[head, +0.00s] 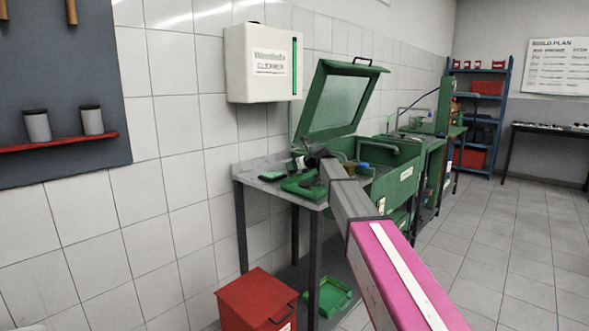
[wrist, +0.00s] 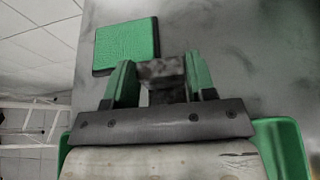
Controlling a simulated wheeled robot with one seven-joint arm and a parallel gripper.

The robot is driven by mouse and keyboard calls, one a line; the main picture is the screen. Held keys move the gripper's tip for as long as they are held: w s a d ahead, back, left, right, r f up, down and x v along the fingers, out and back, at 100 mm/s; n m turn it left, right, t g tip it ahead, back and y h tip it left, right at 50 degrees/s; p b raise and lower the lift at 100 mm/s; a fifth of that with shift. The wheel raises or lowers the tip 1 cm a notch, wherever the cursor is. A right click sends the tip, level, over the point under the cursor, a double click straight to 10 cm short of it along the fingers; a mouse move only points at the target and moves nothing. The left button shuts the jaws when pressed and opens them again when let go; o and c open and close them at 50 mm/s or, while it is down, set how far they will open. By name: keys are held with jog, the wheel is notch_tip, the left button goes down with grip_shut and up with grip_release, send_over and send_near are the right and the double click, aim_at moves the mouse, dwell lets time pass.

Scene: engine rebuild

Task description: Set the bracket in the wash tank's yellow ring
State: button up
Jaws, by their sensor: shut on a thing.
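My gripper (wrist: 161,64) is shut on a dark grey metal piece, which looks like the bracket (wrist: 160,72), between its two green fingers in the wrist view. In the head view my gripper (head: 308,158) is over the grey-topped bench, left of the wash tank; the bracket is too small to make out there. The green wash tank (head: 396,186) stands to the right of the bench top with its lid (head: 336,103) raised. Its inside is largely hidden by its front wall and my arm. I cannot see the yellow ring.
A green pad (wrist: 127,45) lies on the bench (wrist: 240,60) near the fingers. A green tray (wrist: 284,148) lies beneath my gripper. A wall-mounted cleaner box (head: 262,63) hangs above the bench. A red bin (head: 257,299) stands on the floor in front.

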jog(key=shift+f, duration=0.45)
jog(key=shift+f, duration=0.1)
jog(key=o, duration=1)
